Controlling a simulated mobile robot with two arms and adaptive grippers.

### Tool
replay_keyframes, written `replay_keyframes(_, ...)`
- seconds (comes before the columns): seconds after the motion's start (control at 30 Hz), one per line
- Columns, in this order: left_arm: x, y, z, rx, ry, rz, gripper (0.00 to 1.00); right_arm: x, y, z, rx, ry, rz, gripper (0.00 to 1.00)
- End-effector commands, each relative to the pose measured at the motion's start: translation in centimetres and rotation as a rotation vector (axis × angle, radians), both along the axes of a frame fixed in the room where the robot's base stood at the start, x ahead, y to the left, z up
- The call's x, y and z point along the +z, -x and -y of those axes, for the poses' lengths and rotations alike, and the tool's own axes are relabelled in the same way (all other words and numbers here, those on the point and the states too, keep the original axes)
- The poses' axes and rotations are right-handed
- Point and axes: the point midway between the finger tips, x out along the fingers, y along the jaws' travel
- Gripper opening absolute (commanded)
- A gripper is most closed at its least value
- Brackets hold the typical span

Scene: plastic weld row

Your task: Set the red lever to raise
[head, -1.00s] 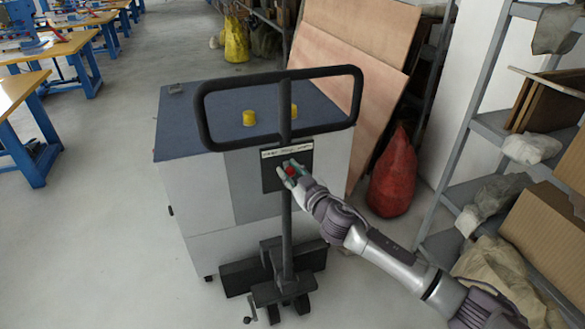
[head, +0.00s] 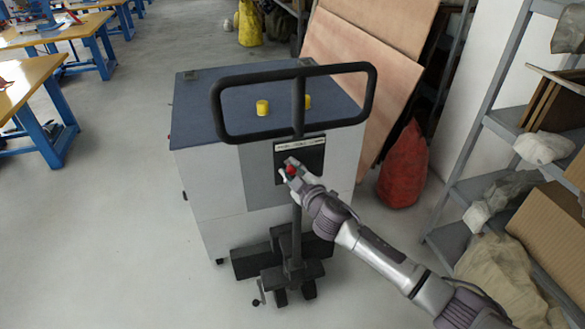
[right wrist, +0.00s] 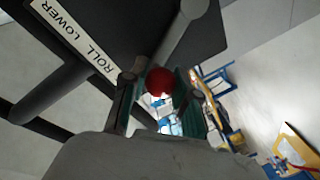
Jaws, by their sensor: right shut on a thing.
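The red lever knob (head: 291,170) sits in front of the black panel on the pallet truck's upright, left of the panel's centre in the head view. In the right wrist view the red knob (right wrist: 160,82) is between the two fingers, with a grey rod running up and right from it. My right gripper (head: 287,171) is shut on the knob. A white label strip (head: 300,145) lies along the panel's top. In the right wrist view the strip (right wrist: 75,36) reads ROLL and LOWER; the rest of it is out of sight. My left gripper is not in view.
The black loop handle (head: 225,105) stands above the panel. Behind it is a grey cabinet with a blue top (head: 200,105) and two yellow caps. A red sack (head: 403,168) and shelves (head: 455,237) stand at the right. The floor at left is clear.

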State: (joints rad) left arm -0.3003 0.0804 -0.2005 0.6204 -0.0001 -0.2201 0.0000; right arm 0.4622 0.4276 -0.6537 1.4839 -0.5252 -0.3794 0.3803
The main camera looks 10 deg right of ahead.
Motion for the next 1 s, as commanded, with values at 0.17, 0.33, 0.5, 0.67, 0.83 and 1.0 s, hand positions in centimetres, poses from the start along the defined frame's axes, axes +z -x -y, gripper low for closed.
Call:
replay_keyframes(0.17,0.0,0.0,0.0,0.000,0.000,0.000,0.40,-0.1,0.0,-0.1,0.001,0.004,-0.001,0.00)
replay_keyframes(0.33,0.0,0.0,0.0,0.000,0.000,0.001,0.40,-0.2,0.1,-0.1,0.001,0.004,-0.001,0.37)
replay_keyframes(0.5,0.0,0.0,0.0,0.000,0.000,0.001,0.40,-0.1,0.0,-0.1,0.002,0.003,-0.001,0.55)
replay_keyframes(0.67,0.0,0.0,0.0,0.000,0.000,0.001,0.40,-0.1,0.0,0.0,0.001,0.002,0.000,0.55)
replay_keyframes(0.83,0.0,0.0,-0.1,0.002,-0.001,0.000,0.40,0.0,0.6,0.1,0.001,0.002,0.000,0.55)
replay_keyframes(1.0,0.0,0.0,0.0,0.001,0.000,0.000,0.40,0.2,3.2,0.6,0.002,0.002,-0.002,0.55)
